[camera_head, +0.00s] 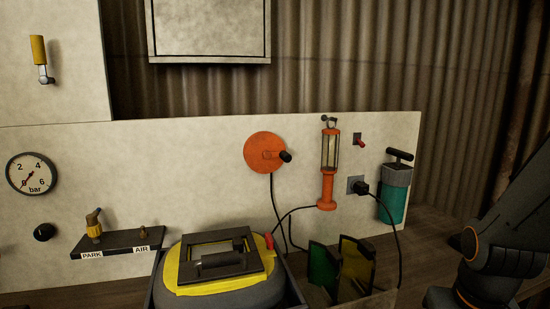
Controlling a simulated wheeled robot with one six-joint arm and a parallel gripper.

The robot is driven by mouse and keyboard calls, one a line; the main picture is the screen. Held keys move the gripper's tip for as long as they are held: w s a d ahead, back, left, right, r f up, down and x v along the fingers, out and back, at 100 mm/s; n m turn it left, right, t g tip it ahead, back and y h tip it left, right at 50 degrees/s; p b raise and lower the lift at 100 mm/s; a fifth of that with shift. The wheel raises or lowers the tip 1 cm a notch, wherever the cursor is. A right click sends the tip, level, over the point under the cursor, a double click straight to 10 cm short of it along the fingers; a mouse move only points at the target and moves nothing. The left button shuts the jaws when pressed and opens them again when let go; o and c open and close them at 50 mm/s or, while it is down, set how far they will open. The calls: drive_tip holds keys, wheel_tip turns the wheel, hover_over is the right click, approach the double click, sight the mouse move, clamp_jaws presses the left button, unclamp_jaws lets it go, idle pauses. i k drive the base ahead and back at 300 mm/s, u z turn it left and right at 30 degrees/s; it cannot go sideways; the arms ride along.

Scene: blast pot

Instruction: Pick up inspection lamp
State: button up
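The inspection lamp (328,172) has an orange handle at the bottom and a caged clear tube above it. It hangs upright against the pale panel, right of centre, with a hook at its top. A dark cable runs from its lower end down to the left. The lamp is in full view with nothing in front of it. My arm shows at the right edge as dark links, well apart from the lamp. My gripper is not in view.
An orange disc (263,153) with a black knob is left of the lamp. A plug (362,187) and a teal canister (393,195) are to its right. Below stand a yellow-and-grey case (184,271) and a box with green and yellow plates (356,262). A pressure gauge (31,173) is far left.

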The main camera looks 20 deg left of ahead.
sight(330, 140)
drive_tip(key=u, duration=0.1)
drive_tip(key=k, duration=0.5)
drive_tip(key=z, duration=0.8)
drive_tip(key=i, duration=1.1)
drive_tip(key=u, duration=0.7)
